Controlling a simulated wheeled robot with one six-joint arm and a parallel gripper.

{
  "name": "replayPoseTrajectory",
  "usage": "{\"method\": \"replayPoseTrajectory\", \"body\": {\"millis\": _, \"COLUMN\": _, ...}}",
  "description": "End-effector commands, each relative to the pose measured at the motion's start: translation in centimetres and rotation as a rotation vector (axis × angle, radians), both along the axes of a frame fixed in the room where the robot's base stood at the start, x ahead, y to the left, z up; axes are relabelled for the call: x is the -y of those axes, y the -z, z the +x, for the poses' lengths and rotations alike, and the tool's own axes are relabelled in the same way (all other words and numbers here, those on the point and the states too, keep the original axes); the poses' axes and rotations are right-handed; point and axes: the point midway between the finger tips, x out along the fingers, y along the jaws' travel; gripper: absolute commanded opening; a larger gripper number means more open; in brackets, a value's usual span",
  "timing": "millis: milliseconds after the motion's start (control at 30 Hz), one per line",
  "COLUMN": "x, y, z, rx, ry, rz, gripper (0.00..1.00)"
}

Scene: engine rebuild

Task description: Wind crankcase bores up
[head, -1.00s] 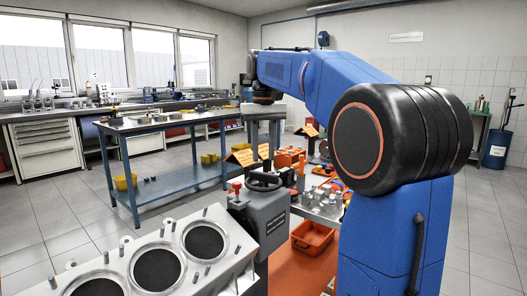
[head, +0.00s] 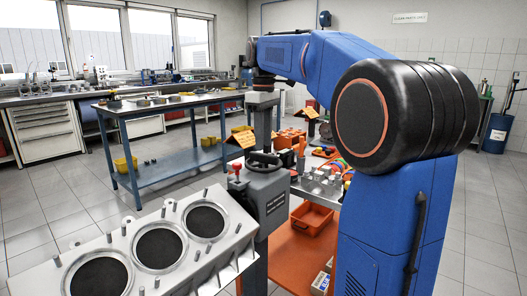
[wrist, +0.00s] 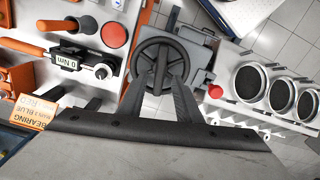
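The grey crankcase (head: 134,244) is at the lower left of the head view, with round dark bores (head: 206,222) on its tilted upper face. It also shows at the right of the wrist view, with several bores (wrist: 250,84). Beside it is a grey stand head (head: 268,200) with a dark handwheel (head: 264,160). In the wrist view the handwheel (wrist: 163,43) lies just beyond my gripper's fingers (wrist: 165,78). The fingers look apart, with the wheel's hub and spokes visible between them. In the head view my gripper (head: 262,140) points down over the wheel. Contact is unclear.
A red knob (head: 235,170) stands beside the handwheel. To its right is a tool bench with a torque tool (wrist: 75,60) and an orange bin (head: 312,218) underneath. A blue worktable (head: 165,110) stands behind. Tiled floor is free at left.

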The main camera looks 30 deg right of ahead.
Motion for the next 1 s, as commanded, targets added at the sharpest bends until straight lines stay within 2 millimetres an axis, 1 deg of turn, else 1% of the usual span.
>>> {"method": "replayPoseTrajectory", "body": {"millis": 300, "x": 0.0, "y": 2.6, "z": 0.0, "rx": -0.001, "ry": 0.001, "rz": 0.0, "gripper": 0.31}}
{"method": "replayPoseTrajectory", "body": {"millis": 567, "x": 0.0, "y": 4.5, "z": 0.0, "rx": 0.0, "ry": 0.001, "rz": 0.0, "gripper": 0.31}}
{"method": "replayPoseTrajectory", "body": {"millis": 667, "x": 0.0, "y": 4.4, "z": 0.0, "rx": 0.001, "ry": 0.001, "rz": 0.001, "gripper": 0.1}}
{"method": "replayPoseTrajectory", "body": {"millis": 700, "x": 0.0, "y": 4.4, "z": 0.0, "rx": 0.001, "ry": 0.001, "rz": 0.001, "gripper": 0.0}}
{"method": "replayPoseTrajectory", "body": {"millis": 867, "x": 0.0, "y": 4.4, "z": 0.0, "rx": 0.001, "ry": 0.006, "rz": -0.001, "gripper": 0.0}}
{"method": "replayPoseTrajectory", "body": {"millis": 1000, "x": 0.0, "y": 4.3, "z": 0.0, "rx": 0.001, "ry": 0.089, "rz": -0.001, "gripper": 0.0}}
